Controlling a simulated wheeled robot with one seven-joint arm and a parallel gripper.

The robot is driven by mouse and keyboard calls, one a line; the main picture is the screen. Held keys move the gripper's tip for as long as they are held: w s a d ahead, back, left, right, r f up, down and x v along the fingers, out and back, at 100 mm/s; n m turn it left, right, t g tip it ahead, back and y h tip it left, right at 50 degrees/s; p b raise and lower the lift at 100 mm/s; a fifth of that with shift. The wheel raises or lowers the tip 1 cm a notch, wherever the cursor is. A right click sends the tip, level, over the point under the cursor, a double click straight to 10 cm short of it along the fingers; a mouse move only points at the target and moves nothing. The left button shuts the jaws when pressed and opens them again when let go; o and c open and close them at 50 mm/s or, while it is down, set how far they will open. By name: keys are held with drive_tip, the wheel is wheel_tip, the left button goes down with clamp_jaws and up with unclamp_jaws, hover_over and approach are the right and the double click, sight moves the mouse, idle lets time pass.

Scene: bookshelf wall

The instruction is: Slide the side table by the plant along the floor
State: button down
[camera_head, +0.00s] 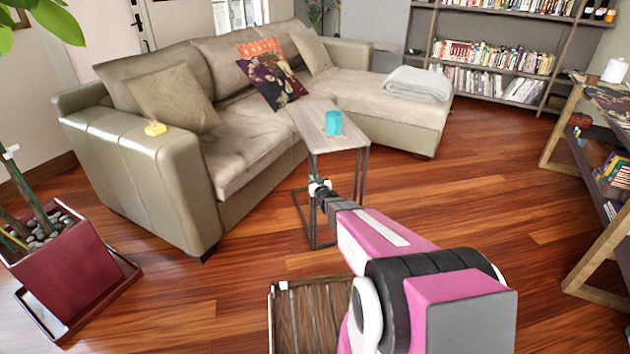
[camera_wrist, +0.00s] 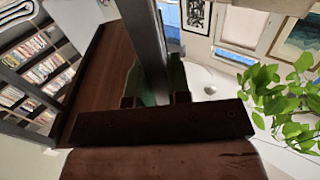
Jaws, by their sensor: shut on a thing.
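The side table (camera_head: 309,125) has a light wooden top and a thin dark metal frame. It stands upright on the floor against the front of the sofa, with a teal cup (camera_head: 333,123) on its top. My gripper (camera_head: 319,188) is at the near upright leg of the table, below the top, and is shut on it. In the wrist view the dark leg (camera_wrist: 146,40) runs between the fingers of my gripper (camera_wrist: 156,99). My arm hides part of the frame's right side. A leafy plant (camera_head: 58,20) in a red pot (camera_head: 72,262) stands at the left.
A slatted wooden piece (camera_head: 308,315) lies near me. A shelf desk (camera_head: 590,150) stands right. Wood floor (camera_head: 480,210) is open between.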

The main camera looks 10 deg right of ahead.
drive_tip(key=shift+s+a, duration=0.1)
drive_tip(key=shift+a, duration=0.1)
drive_tip(key=shift+w+a, duration=0.3)
drive_tip(key=shift+a, duration=0.4)
drive_tip(key=c, duration=1)
unclamp_jaws()
drive_tip(key=shift+d, duration=0.15)
drive_tip(key=v, duration=1)
drive_tip(key=shift+s, duration=0.35)
drive_tip(key=shift+d, duration=0.1)
